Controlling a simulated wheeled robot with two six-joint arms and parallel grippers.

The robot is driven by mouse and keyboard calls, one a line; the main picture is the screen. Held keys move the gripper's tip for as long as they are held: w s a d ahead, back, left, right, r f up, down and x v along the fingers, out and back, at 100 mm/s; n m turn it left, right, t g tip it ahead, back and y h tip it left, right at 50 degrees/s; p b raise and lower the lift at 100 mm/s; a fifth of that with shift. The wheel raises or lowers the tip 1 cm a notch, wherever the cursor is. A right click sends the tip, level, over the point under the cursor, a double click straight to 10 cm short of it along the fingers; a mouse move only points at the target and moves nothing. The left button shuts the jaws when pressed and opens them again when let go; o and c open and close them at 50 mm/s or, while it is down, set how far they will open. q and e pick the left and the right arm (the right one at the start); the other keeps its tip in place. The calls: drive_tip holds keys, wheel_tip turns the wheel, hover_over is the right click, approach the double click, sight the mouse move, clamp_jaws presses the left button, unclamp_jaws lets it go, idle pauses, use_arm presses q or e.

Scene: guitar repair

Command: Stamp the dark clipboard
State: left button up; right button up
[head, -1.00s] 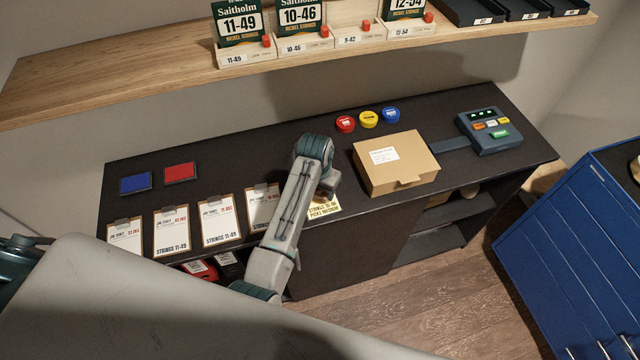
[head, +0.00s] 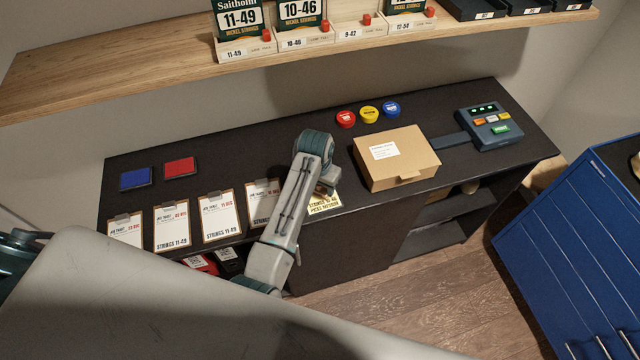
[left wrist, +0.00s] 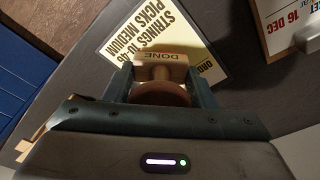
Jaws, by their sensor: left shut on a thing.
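Several clipboards with white job sheets lie in a row on the dark bench, among them a left one (head: 124,231), a second (head: 171,227), a third (head: 221,217) and a fourth (head: 262,203) partly behind my arm. Their boards look brownish; I cannot tell which is the dark one. My left gripper (head: 325,184) is right of this row, over the bench's front part. In the left wrist view it is shut on a wooden stamp (left wrist: 160,67) marked DONE. A pale yellow card (left wrist: 128,38) lies below and beyond the stamp. My right gripper is out of view.
Blue (head: 135,179) and red (head: 180,168) pads lie behind the clipboards. A cardboard box (head: 397,162), round red, yellow and blue tins (head: 369,115) and a button device (head: 490,127) stand right. A wooden shelf (head: 120,80) overhangs the back. Bare bench lies between pads and tins.

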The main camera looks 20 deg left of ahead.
use_arm(q)
drive_tip(key=shift+f, duration=0.45)
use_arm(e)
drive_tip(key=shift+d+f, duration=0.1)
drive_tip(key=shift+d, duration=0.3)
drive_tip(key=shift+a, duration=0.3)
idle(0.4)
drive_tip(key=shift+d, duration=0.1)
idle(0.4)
use_arm(q)
drive_tip(key=shift+r, duration=3.5)
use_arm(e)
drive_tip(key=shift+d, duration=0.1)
